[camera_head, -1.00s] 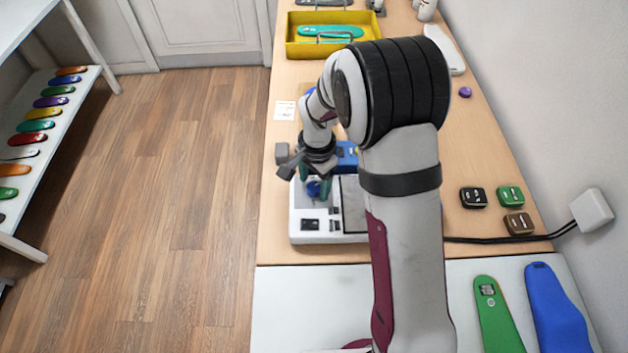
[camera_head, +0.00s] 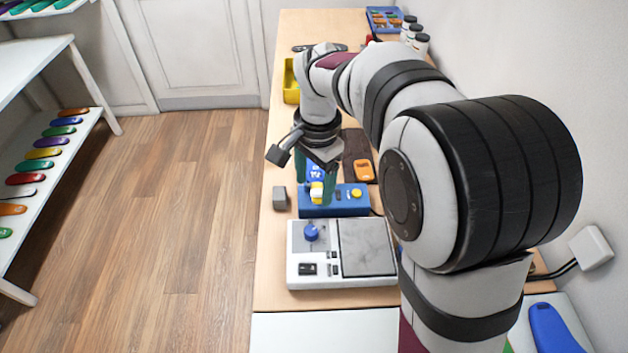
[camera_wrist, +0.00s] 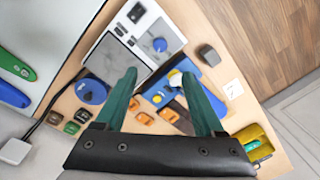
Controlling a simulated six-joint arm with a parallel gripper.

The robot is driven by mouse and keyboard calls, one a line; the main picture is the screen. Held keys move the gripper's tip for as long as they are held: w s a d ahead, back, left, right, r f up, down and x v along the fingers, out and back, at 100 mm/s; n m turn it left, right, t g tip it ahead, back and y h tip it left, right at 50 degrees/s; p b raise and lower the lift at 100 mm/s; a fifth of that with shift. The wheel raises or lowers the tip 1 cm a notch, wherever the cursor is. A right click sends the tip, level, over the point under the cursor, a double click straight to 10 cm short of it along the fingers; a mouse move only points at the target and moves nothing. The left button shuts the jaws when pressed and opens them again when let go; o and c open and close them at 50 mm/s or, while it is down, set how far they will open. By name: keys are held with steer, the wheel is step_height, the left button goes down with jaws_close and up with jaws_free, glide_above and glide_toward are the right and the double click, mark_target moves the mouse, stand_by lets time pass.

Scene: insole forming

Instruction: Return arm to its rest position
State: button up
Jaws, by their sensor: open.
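My gripper (camera_head: 314,184) hangs from my arm above the workbench in the head view, its green fingers pointing down over the blue device with a yellow knob. In the wrist view my gripper (camera_wrist: 164,95) shows two green fingers spread apart with nothing held between them. The blue device (camera_wrist: 158,94) lies below and between the fingers. The white machine (camera_head: 300,270) with a blue knob and a grey plate stands nearer than the gripper in the head view.
The wooden bench (camera_head: 272,230) runs along the wall. A yellow tray (camera_head: 290,85) is partly hidden behind my arm. A small grey block (camera_head: 279,198) sits left of the blue device. White bottles (camera_head: 418,42) stand at the back. A shelf of coloured insoles (camera_head: 40,165) stands at left.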

stand_by(0.3)
steer(key=s+d+n, duration=0.2)
steer(key=s, duration=1.1)
steer(key=s+d+n+y, duration=0.1)
steer(key=s+d+n, duration=0.1)
steer(key=s, duration=1.1)
steer(key=shift+s+d+r+g, duration=0.15)
steer(key=shift+d+r+g, duration=0.15)
steer(key=shift+d, duration=0.15)
